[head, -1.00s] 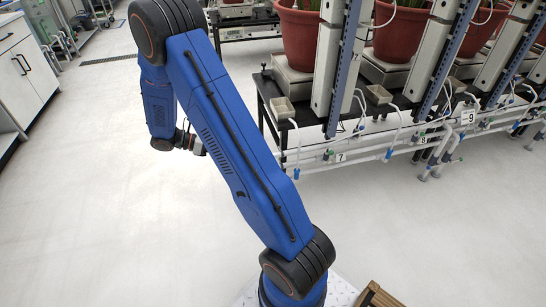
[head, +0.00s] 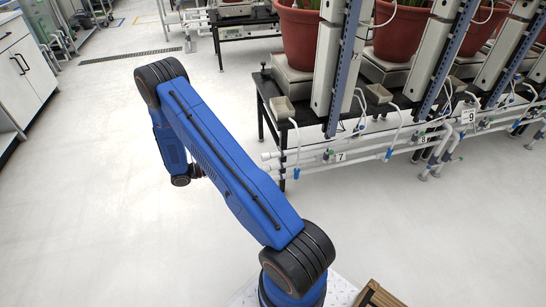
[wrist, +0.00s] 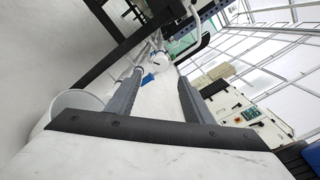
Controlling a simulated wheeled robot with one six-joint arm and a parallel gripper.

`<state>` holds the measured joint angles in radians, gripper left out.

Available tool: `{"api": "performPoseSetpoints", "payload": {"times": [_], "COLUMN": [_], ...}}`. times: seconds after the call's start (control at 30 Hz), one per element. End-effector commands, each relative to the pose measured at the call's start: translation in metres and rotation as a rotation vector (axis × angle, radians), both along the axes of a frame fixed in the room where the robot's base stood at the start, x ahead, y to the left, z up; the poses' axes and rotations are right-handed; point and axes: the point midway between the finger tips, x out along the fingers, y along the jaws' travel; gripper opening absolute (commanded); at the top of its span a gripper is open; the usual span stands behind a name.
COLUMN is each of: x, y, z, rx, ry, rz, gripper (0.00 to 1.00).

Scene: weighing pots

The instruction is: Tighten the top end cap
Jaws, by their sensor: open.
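In the head view two white pipes run along the front of the bench, with ends at the left. The top end cap (head: 265,156) is the upper pale end; the lower pipe end (head: 269,167) is just below it. How tight the cap sits is too small to tell. My gripper (wrist: 161,74) is open in the wrist view, its two grey fingers apart with nothing held between them. White piping with a blue fitting (wrist: 148,79) shows beyond the fingertips.
A large white rounded object (wrist: 80,103) is close by the left finger; I cannot tell what it is. A black bench (head: 262,100) carries scales and red pots (head: 298,38). A wooden crate (head: 376,296) is at the bottom.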

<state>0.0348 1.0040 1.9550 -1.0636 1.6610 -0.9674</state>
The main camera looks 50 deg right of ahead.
Motion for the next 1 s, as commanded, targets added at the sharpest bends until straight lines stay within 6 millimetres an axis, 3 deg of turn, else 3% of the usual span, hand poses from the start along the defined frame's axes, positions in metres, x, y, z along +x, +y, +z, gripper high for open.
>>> {"api": "performPoseSetpoints", "payload": {"times": [0.7,1.0], "x": [-0.066,-0.082], "y": [-0.106,-0.133], "z": [0.000,0.001], "rx": [0.001,0.001], "ry": [0.001,0.000], "rz": [-0.004,-0.001], "gripper": [0.47,0.47]}}
